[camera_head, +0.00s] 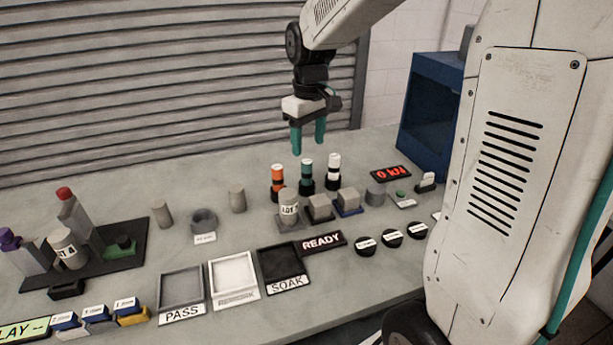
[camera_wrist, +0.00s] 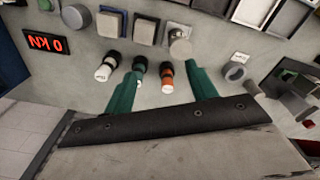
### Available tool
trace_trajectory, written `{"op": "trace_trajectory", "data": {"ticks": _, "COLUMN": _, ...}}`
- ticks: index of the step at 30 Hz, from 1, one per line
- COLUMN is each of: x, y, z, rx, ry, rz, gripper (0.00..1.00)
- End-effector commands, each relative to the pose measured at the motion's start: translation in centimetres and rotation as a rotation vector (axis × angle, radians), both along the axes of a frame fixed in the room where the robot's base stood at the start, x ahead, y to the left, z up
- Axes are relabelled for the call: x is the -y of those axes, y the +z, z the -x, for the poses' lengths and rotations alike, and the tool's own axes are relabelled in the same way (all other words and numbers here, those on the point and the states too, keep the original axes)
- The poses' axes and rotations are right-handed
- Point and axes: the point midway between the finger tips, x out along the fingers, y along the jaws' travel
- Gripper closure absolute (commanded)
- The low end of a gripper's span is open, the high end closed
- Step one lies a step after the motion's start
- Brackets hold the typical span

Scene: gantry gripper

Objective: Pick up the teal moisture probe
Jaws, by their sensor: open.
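The teal moisture probe (camera_head: 306,177) is a dark cylinder with a teal band and a pale top. It stands upright on the bench, between an orange-banded probe (camera_head: 278,182) and a black-and-white probe (camera_head: 333,172). My gripper (camera_head: 308,146) has two teal fingers. It is open and empty, pointing down above the row of probes and apart from them. In the wrist view the teal probe (camera_wrist: 139,66) appears close to the left finger. The orange probe (camera_wrist: 167,77) appears between the fingers, and the white-topped probe (camera_wrist: 106,67) left of them.
Grey blocks and a labelled cylinder (camera_head: 289,207) stand close in front of the probes. A blue open cabinet (camera_head: 430,105) and a red display (camera_head: 390,173) are at the right. PASS (camera_head: 181,288), middle and SOAK (camera_head: 283,266) trays lie in front. A slatted wall stands behind.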

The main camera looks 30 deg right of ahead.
Motion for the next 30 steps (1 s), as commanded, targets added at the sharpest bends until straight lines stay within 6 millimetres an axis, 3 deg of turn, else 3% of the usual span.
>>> {"op": "trace_trajectory", "data": {"ticks": 1, "x": 1.1, "y": -1.8, "z": -2.3, "rx": -0.014, "ry": 0.016, "rz": -0.002, "gripper": 0.43}}
{"op": "trace_trajectory", "data": {"ticks": 3, "x": 2.3, "y": -4.0, "z": -4.9, "rx": -0.022, "ry": 0.044, "rz": -0.002, "gripper": 0.43}}
{"op": "trace_trajectory", "data": {"ticks": 6, "x": 3.9, "y": -6.9, "z": -7.9, "rx": -0.031, "ry": 0.079, "rz": -0.002, "gripper": 0.43}}
{"op": "trace_trajectory", "data": {"ticks": 12, "x": 6.0, "y": -11.0, "z": -11.2, "rx": -0.04, "ry": 0.124, "rz": -0.005, "gripper": 0.43}}
{"op": "trace_trajectory", "data": {"ticks": 30, "x": 6.3, "y": -17.5, "z": -11.7, "rx": -0.044, "ry": 0.135, "rz": -0.005, "gripper": 0.43}}
